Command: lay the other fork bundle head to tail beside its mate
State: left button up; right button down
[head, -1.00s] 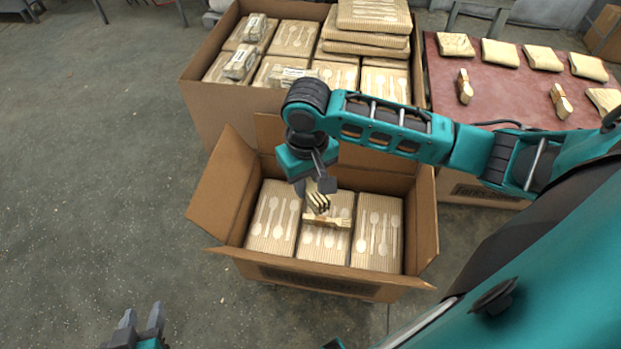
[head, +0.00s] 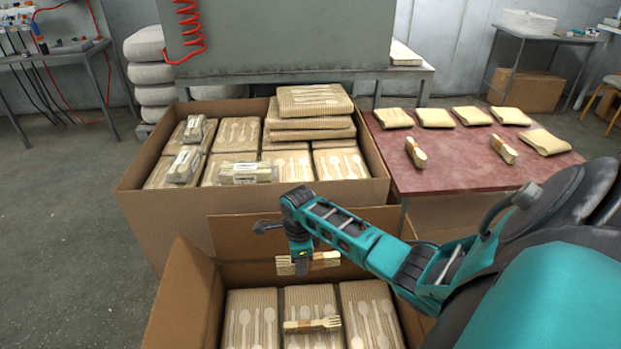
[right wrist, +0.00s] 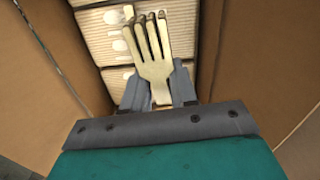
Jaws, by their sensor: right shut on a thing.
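My right gripper (head: 302,268) is shut on a pale wooden fork bundle (head: 286,266). It holds it raised over the open carton, in front of the far wall, with the tines to the left in the head view. In the right wrist view the held bundle (right wrist: 155,72) shows tines outward between the fingers (right wrist: 158,95). Its mate, a banded fork bundle (head: 312,325), lies across the middle spoon pack (head: 308,296) with tines to the right. The held bundle is apart from it. My left gripper is out of view.
The carton (head: 190,300) holds spoon packs side by side. Behind it stands a larger box (head: 160,215) of packs and bagged bundles. A red-topped table (head: 455,165) at right carries paper packs and two banded bundles (head: 416,152).

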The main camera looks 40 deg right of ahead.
notch_tip(320, 180, down, 5)
jog(key=b, duration=0.9)
send_over(304, 310)
jog(key=shift+m, duration=0.4)
notch_tip(304, 310, down, 11)
jog(key=shift+f, duration=0.1)
jog(key=shift+a+f, duration=0.1)
jog(key=shift+f, duration=0.2)
notch_tip(304, 310, down, 3)
jog(key=b, duration=0.2)
jog(key=shift+f+b, duration=0.2)
jog(key=shift+b, duration=0.2)
jog(key=shift+f+b, duration=0.3)
jog(key=shift+f, duration=0.1)
jog(key=shift+r, duration=0.15)
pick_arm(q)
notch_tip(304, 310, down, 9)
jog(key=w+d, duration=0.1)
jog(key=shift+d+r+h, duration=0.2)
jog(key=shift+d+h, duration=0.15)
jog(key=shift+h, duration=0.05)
